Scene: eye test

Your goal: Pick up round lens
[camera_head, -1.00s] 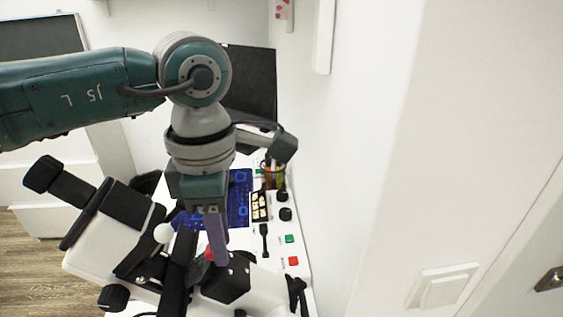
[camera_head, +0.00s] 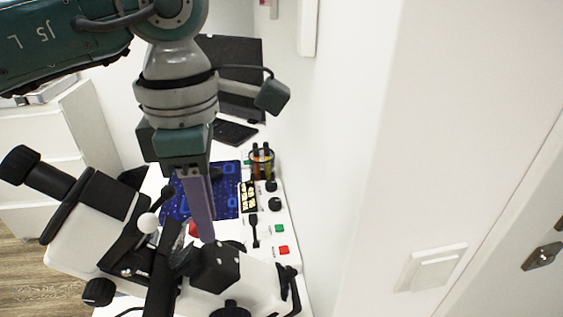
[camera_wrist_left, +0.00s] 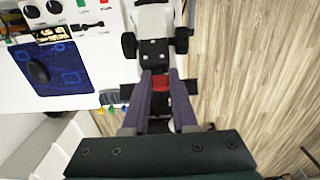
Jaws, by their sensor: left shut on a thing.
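My left gripper (camera_head: 204,234) points down over the microscope in the head view, its purple finger beside a black block (camera_head: 215,265). In the left wrist view my left gripper (camera_wrist_left: 161,77) has both fingers closed on a small red thing (camera_wrist_left: 161,86). The red thing (camera_head: 193,229) also shows beside the finger in the head view. Its shape is mostly hidden, and I cannot tell whether it is the round lens. A dark oval thing (camera_wrist_left: 38,71) lies on the blue mat in the left wrist view. My right gripper is not in view.
The white and black microscope (camera_head: 75,230) fills the front left. Knobs and red and green buttons (camera_head: 284,250) line the right edge. A white wall (camera_head: 350,150) stands close on the right.

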